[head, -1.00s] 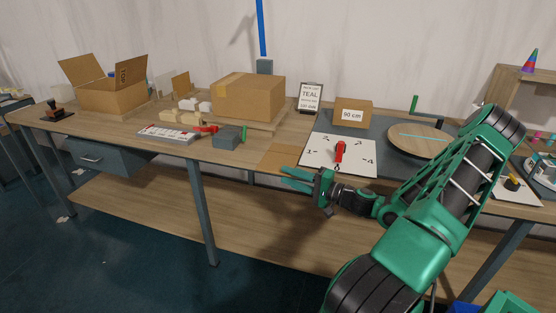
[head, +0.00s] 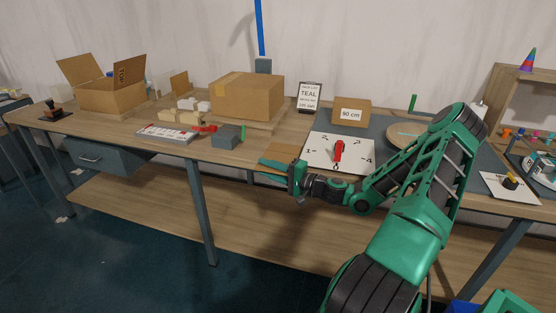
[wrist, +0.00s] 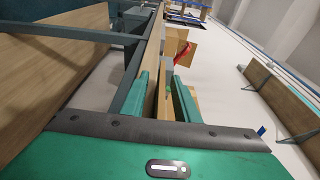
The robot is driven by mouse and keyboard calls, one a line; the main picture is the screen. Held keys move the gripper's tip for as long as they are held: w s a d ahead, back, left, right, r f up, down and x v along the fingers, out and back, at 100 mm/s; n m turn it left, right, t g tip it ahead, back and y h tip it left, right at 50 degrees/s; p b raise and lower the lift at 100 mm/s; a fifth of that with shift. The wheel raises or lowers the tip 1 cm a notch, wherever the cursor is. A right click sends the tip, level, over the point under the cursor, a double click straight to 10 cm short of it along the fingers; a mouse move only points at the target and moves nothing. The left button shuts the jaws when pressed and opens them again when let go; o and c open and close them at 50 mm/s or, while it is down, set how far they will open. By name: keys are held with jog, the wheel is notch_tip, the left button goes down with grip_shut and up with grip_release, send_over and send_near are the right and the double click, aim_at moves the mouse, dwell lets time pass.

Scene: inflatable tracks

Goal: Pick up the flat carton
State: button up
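The flat carton (head: 284,151) is a thin tan sheet lying at the front edge of the workbench, left of the white dial board. My gripper (head: 266,170) is at this front edge and covers part of the carton in the head view. In the wrist view my gripper (wrist: 168,95) has its two green fingers apart, with a thin tan strip, seen edge-on, running between them. I cannot tell whether either finger touches it.
The white dial board (head: 322,158) with a red pointer lies just right of the carton. A grey block (head: 226,137) and a large closed box (head: 247,97) stand to the left and behind. The bench's front edge (head: 238,162) is close to my gripper.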

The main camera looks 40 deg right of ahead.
jog(key=shift+c, duration=0.7)
grip_shut()
